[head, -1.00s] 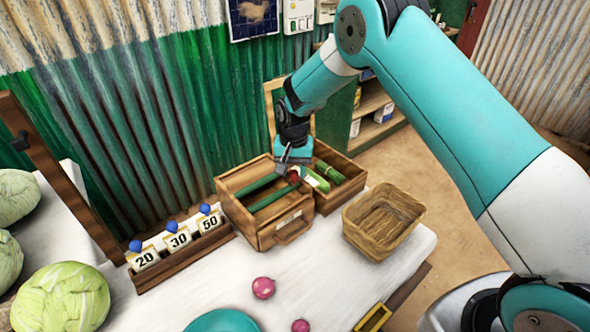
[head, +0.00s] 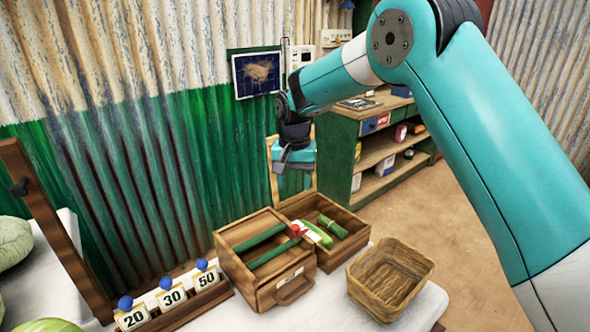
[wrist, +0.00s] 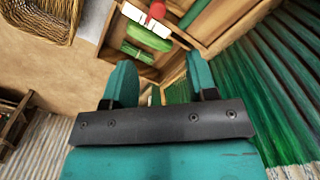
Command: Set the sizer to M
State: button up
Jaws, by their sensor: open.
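The sizer appears to be the wooden box (head: 236,268) on the white table, with two green bars across its open top. A red knob (head: 296,229) with a white strip sits at the box's right side; both also show at the top of the wrist view, the knob there (wrist: 157,9). I cannot read any size letters. My gripper (head: 293,172) is open and empty, raised well above and behind the box, apart from it. In the wrist view its two teal fingers (wrist: 160,85) stand apart with nothing between them.
A wooden tray (head: 352,240) with green vegetables adjoins the box. A wicker basket (head: 388,282) stands to the right. The corrugated wall (head: 130,170) is close behind; a shelf (head: 378,150) stands at the back right.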

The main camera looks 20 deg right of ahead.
notch_tip(320, 180, up, 4)
send_over(295, 226)
jog(key=shift+w, duration=0.15)
jog(key=shift+r, duration=0.1)
notch_tip(295, 226, down, 18)
jog(key=p, duration=1.2)
jog(key=shift+r, duration=0.2)
grip_shut()
jog(key=shift+f, duration=0.1)
